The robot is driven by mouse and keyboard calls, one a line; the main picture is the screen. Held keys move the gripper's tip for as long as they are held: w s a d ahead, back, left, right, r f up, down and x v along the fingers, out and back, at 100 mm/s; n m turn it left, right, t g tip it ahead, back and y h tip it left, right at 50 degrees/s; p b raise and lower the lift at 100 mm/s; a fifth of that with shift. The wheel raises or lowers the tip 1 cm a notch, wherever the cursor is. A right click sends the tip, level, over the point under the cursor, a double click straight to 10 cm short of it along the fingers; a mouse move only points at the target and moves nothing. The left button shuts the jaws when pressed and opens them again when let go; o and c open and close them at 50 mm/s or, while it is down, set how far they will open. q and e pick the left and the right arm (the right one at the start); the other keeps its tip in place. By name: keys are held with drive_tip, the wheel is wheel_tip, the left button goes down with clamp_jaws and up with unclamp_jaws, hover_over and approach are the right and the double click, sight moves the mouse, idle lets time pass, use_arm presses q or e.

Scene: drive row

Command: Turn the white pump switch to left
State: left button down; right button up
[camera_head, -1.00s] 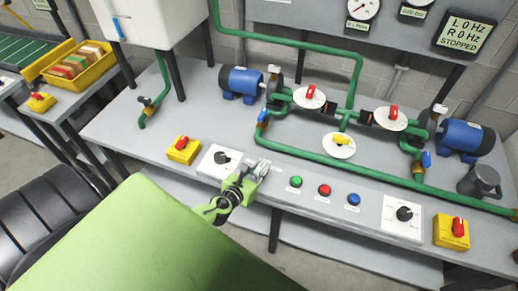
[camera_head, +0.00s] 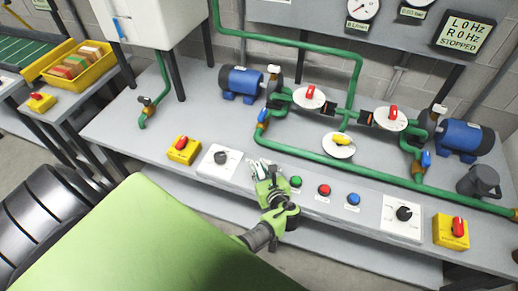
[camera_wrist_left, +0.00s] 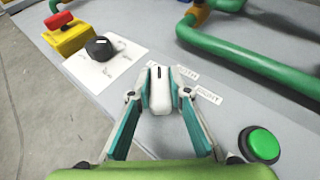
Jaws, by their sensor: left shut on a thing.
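The white pump switch (camera_wrist_left: 160,95) is a white knob with a short black mark near its far end. It stands between the two fingers of my left gripper (camera_wrist_left: 158,92) in the left wrist view, and they are shut on it. Labels reading BOTH and RIGHT lie just beyond and to the right of it; a further label is partly hidden. In the head view my left gripper (camera_head: 262,170) is over the front panel, left of the green button (camera_head: 296,181), and hides most of the switch. My right gripper is not in view.
A black knob on a white plate (camera_head: 221,157) and a yellow box with a red switch (camera_head: 184,150) are to the left. Red (camera_head: 324,190) and blue (camera_head: 353,199) buttons are to the right. Green pipes (camera_head: 385,178) run behind the panel.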

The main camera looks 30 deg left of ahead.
use_arm(q)
drive_tip(key=shift+n+g+y+b, duration=0.3)
drive_tip(key=shift+n+g+y, duration=0.1)
drive_tip(key=shift+n, duration=0.2)
drive_tip(key=c, duration=1.9)
unclamp_jaws()
drive_tip(key=shift+s+d, duration=0.1)
drive_tip(key=shift+d, duration=0.1)
drive_tip(key=v, duration=0.7)
drive_tip(key=shift+r, duration=0.1)
